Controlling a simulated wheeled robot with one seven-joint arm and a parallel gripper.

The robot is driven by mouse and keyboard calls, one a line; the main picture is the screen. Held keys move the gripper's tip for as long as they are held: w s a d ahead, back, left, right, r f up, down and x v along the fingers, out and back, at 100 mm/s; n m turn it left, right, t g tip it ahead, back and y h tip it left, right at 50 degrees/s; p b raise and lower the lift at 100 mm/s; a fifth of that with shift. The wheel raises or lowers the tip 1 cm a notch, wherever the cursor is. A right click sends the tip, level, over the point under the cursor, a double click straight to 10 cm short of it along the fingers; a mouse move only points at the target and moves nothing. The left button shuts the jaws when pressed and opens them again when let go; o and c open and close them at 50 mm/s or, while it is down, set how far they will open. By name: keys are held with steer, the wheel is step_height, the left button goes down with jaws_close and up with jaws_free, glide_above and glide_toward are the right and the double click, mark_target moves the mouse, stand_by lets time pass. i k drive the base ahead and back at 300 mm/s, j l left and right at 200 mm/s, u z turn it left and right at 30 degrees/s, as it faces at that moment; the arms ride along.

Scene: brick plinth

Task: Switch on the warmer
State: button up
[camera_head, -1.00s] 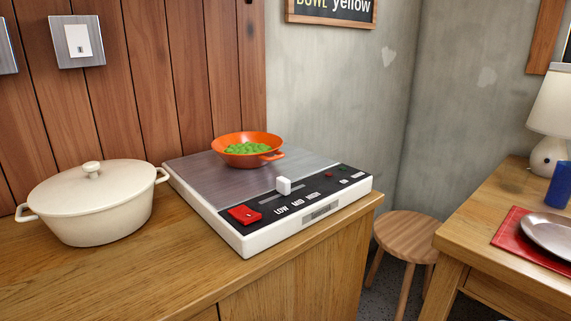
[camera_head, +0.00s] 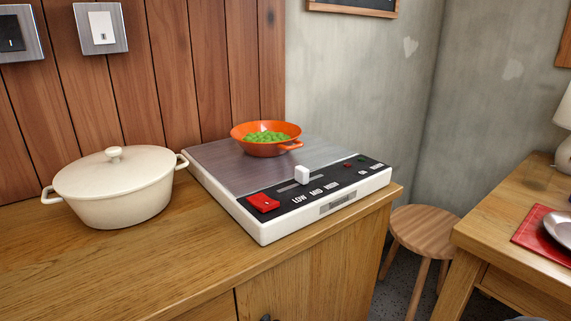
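The warmer (camera_head: 222,171) is a flat white appliance with a grey metal top, standing on the wooden counter. Its black front panel carries a red rocker switch (camera_head: 263,202) at the left and a white slider knob (camera_head: 301,174) near the LOW, MID and HIGH labels. Small red and green dots sit at the panel's right; I cannot tell whether either is lit. An orange pan (camera_head: 266,147) with green contents rests on the metal top. My gripper is not in view.
A cream lidded pot (camera_head: 115,193) stands left of the warmer. Wall switches (camera_head: 100,28) are above it. Bare counter (camera_head: 130,270) lies in front. A round stool (camera_head: 424,233) and a wooden table (camera_head: 482,237) with a red mat (camera_head: 533,236) are at the right.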

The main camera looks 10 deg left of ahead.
mark_target(261, 201)
steer(key=j+u, duration=0.35)
steer(key=i+j+u, duration=0.1)
steer(key=j+u, duration=0.2)
steer(key=k+j+u, duration=0.35)
steer(key=k+j, duration=0.15)
steer(key=k, duration=0.05)
